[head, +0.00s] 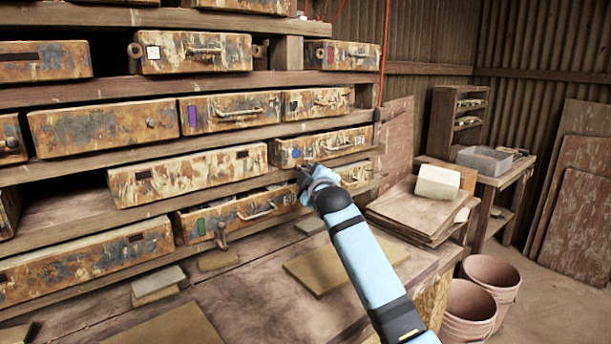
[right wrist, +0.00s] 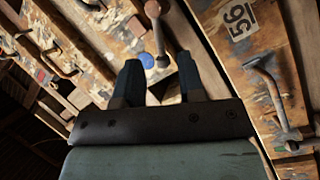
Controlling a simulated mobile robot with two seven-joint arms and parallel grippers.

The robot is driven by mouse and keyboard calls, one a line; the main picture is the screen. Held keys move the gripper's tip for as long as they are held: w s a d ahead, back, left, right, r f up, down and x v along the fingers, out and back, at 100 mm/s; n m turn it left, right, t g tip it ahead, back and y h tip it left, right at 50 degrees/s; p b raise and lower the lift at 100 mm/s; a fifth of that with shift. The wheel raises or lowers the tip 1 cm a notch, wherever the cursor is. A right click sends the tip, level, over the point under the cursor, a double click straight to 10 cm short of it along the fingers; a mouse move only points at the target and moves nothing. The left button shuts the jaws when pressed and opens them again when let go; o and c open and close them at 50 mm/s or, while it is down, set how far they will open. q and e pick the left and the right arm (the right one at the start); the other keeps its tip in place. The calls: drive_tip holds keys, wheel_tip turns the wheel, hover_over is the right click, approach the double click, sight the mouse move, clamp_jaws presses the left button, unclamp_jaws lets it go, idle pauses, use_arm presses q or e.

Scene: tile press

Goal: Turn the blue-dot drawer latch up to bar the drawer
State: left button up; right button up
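The blue-dot drawer (head: 348,138) is a rusty, paint-worn drawer in the middle row of the rack, with a blue dot (head: 296,154) near its left end. The dot also shows in the right wrist view (right wrist: 147,61). Beside it, the metal latch (right wrist: 158,35) has a round knob at one end, and its bar reaches toward the gap between my fingers. In the head view my gripper mostly hides the latch. My right gripper (head: 302,170) is at the drawer's lower left; its two fingers stand apart (right wrist: 160,80), one each side of the latch's end. Contact is unclear. My left gripper is out of view.
A green-dot drawer (head: 240,212) with a handle and hanging latch (head: 221,236) is just below left. Boards (head: 418,215) lie on the bench at right, buckets (head: 470,312) below.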

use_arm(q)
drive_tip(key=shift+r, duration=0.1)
use_arm(e)
drive_tip(key=shift+x, duration=1.95)
clamp_jaws()
drive_tip(key=r+m+p, duration=0.1)
drive_tip(key=p, duration=0.2)
drive_tip(key=shift+r, duration=0.15)
drive_tip(key=shift+w+d+r+m+g+p, duration=0.1)
drive_tip(key=shift+m+g+p, duration=0.2)
drive_tip(key=shift+p, duration=0.3)
drive_tip(key=shift+d+m+g+p, duration=0.1)
drive_tip(key=shift+m+g+p, duration=0.2)
drive_tip(key=shift+p, duration=0.4)
drive_tip(key=shift+f, duration=0.2)
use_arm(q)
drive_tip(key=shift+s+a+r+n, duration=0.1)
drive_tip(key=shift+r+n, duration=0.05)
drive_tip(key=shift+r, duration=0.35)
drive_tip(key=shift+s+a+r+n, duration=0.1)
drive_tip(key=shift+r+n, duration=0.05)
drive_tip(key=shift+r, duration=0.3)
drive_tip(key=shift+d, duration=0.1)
